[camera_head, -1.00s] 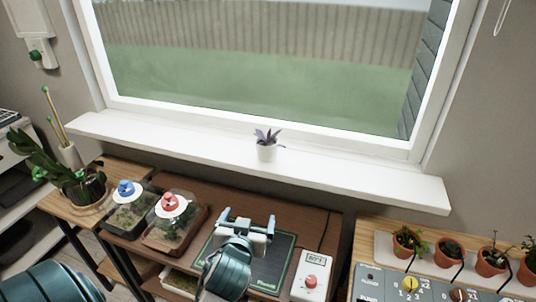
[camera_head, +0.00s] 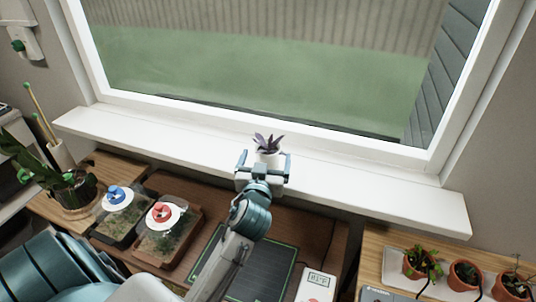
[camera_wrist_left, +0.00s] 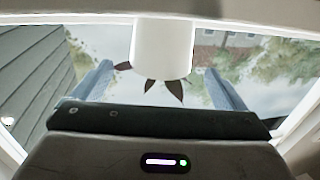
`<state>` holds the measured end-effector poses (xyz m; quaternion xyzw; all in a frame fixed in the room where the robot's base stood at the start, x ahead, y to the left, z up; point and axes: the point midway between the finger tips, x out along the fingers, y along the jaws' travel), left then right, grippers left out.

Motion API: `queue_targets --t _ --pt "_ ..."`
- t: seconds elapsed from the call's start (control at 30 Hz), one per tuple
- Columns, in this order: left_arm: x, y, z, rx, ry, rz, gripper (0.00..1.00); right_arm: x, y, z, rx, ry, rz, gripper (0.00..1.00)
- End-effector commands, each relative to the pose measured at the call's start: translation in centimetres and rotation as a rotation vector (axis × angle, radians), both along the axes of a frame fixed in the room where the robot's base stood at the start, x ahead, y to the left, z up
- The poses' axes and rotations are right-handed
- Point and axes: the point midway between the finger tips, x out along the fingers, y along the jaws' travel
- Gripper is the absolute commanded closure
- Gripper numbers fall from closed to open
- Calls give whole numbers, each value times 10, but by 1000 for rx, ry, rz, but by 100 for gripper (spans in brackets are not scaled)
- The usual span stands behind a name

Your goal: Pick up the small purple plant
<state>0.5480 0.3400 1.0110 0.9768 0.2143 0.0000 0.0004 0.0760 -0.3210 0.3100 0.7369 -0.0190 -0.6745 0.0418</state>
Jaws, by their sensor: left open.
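The small purple plant (camera_head: 268,142) stands upright in a white pot on the white windowsill (camera_head: 370,184). My left gripper (camera_head: 264,160) is open at the sill's front, with one finger to each side of the pot in the picture. The gripper body hides the pot's lower part. In the left wrist view the white pot (camera_wrist_left: 163,47) appears upside down between the two blue fingers, with a gap on both sides, and dark leaf tips show below it. I cannot tell how far the fingers reach around it. My right gripper is not in view.
The window is close behind the sill. Below are two terrariums with a blue knob (camera_head: 117,197) and a red knob (camera_head: 162,215), a dark mat (camera_head: 268,262), and a white device (camera_head: 316,287). Potted seedlings (camera_head: 465,275) stand at right, a leafy plant (camera_head: 62,185) at left. The sill beside the pot is clear.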

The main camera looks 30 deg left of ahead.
Motion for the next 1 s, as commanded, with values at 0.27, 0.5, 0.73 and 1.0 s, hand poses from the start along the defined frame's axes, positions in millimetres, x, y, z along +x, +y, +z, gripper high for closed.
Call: queue_targets --t 0.27,0.5,0.73,1.0 --pt "35 18 4 4 2 1 7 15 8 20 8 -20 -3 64" --pt "45 22 1 1 0 -1 7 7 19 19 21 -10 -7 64" --pt "45 22 1 1 0 -1 29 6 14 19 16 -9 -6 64" --pt "45 22 2 0 -1 -1 62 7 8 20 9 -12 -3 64"
